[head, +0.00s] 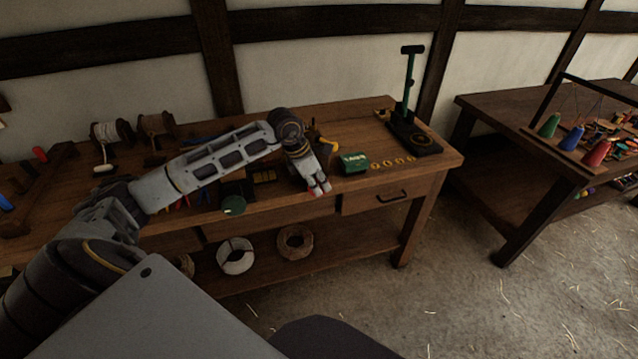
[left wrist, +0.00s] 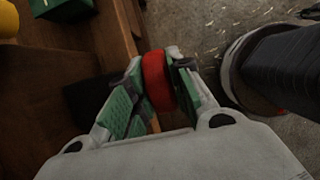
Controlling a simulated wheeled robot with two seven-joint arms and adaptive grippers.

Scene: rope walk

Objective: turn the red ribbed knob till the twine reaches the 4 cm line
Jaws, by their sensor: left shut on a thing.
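The red ribbed knob (left wrist: 158,82) sits between the fingers of my left gripper (left wrist: 160,80) in the left wrist view, at the bench's front edge. The left gripper is shut on it, with green pads on both sides. In the head view, the left gripper (head: 319,189) reaches down at the front edge of the wooden bench (head: 375,207), and a bit of red shows at its fingertips. I cannot make out the twine or the 4 cm line in either view. My right gripper is in neither view.
A green box (head: 354,162) stands just right of the gripper, with several small yellow rings (head: 393,163) beyond it. A green lever press (head: 409,100) stands at the bench's right end. A second table (head: 500,125) with coloured cones is at the right. Straw-strewn floor lies between.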

